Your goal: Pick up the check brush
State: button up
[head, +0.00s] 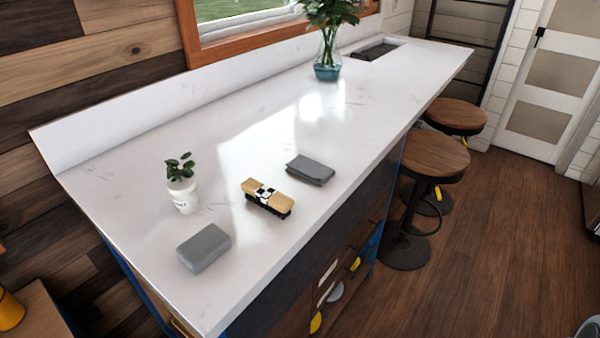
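The check brush (267,197) lies on the white counter, nearer its front edge than the wall. It has a tan wooden top with a black-and-white checked band across the middle and dark bristles below. It lies between two grey items, a folded dark grey cloth (310,170) to its upper right and a grey rounded block (204,248) to its lower left. Nothing touches or covers it. My gripper is not in view.
A small potted plant (183,187) stands left of the brush on the counter (130,220). A glass vase with leaves (327,62) stands farther back, near a sink (375,50). Round wooden stools (432,157) stand along the counter's right side. The wooden floor (480,260) at right is mostly clear.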

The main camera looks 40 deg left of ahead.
aim_at(264, 196)
jog(key=i, duration=0.35)
jog(key=u, duration=3.2)
